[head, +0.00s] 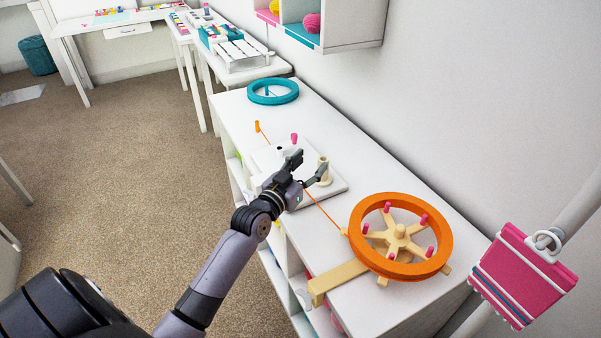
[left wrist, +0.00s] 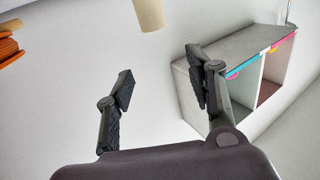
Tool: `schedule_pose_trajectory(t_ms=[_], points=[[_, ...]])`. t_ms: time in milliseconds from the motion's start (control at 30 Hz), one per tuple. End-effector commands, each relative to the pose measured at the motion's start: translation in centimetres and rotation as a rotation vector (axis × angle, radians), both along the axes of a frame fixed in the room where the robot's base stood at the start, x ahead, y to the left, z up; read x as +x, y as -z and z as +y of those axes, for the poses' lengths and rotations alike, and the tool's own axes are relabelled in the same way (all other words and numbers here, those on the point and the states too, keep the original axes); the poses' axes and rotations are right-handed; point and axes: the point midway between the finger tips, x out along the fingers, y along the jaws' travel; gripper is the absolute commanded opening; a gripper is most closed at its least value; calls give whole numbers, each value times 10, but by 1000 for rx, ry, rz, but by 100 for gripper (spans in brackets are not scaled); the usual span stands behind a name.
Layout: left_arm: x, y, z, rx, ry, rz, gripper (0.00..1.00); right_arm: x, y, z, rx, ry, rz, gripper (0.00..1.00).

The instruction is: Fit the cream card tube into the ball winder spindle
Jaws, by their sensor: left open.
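The cream card tube (head: 324,165) stands upright on a white board just beyond my left gripper. The tube's end also shows at the top of the left wrist view (left wrist: 150,14), out past the fingertips. The ball winder (head: 265,158) appears to be the white unit with a pink knob (head: 294,138), partly hidden by my gripper; its spindle is not clear. My left gripper (head: 309,169) is open and empty, its fingers around nothing. They also show in the left wrist view (left wrist: 160,78). I cannot tell if a finger touches the tube. My right gripper is out of view.
A large orange wheel (head: 436,213) on a wooden stand fills the near end of the white cabinet top. A teal ring (head: 272,99) lies at the far end. The wall runs along the right, with a cubby shelf (head: 352,23) above.

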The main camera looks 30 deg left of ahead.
Motion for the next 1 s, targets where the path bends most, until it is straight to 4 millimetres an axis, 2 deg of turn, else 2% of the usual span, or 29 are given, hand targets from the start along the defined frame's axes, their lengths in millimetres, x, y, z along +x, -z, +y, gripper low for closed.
schedule_pose_trajectory(t_ms=[100, 300, 1000], points=[[-22, 0, 0, 1, 1, 1, 50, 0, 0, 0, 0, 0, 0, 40], [-40, -1, 0, 1, 0, -1, 50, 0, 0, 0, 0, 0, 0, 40], [-42, -1, 0, 1, 0, -2, 50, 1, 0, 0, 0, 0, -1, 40]])
